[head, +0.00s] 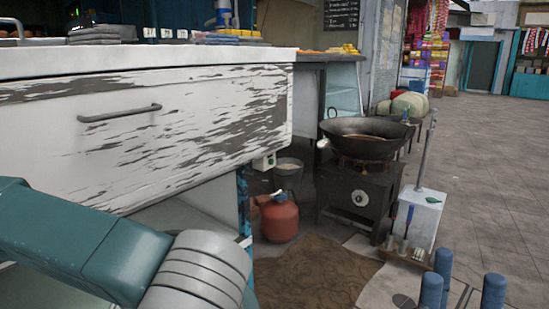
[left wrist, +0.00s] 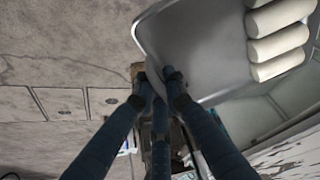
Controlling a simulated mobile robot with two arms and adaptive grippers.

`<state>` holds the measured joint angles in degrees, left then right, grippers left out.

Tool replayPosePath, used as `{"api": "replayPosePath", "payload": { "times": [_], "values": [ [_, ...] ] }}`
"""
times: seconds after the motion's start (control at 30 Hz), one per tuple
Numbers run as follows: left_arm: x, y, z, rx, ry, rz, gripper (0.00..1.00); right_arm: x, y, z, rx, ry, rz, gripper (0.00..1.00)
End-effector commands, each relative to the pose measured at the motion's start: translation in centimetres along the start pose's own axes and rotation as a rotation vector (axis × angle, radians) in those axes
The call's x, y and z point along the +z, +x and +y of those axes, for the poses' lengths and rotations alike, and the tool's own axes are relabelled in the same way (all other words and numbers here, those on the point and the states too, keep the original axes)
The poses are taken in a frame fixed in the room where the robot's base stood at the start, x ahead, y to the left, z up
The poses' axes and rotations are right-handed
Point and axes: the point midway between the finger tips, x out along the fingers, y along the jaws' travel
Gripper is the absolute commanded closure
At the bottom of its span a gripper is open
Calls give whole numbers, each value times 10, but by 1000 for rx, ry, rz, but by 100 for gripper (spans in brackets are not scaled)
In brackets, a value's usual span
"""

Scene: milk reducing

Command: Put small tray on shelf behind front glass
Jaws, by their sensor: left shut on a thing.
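In the left wrist view a small grey metal tray (left wrist: 205,60) holds several white rolls (left wrist: 275,38) at its right side. My left gripper (left wrist: 163,77) is shut on the tray's near edge, with dark blue fingers. In the head view my left arm comes in from the lower left, and the gripper and tray are not visible. My right gripper (head: 462,283) shows only as blue fingertips at the lower right, spread apart, with nothing seen between them. A pale glass panel (head: 345,88) stands beyond the white counter's end; I cannot tell whether it is the front glass.
The worn white counter front (head: 150,130) with a handle fills the left. A black wok (head: 365,138) sits on a dark stove (head: 360,195). A red gas bottle (head: 279,220) stands beside it. Open paved floor (head: 485,160) lies at the right.

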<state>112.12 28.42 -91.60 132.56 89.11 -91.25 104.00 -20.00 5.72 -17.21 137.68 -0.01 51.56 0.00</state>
Motion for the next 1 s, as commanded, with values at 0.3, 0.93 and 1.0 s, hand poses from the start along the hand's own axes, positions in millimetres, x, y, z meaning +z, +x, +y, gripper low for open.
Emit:
{"api": "replayPosePath", "payload": {
  "times": [0.3,0.93,1.0],
  "values": [
    [-4,10,2,3,-6,-7,100,2,-2,0,3,0,-10,69],
    [-32,79,4,1,-3,-3,100,2,0,0,-2,-1,1,69],
    [-34,79,-2,0,-6,-3,100,2,0,0,-2,-1,1,69]
  ]
}}
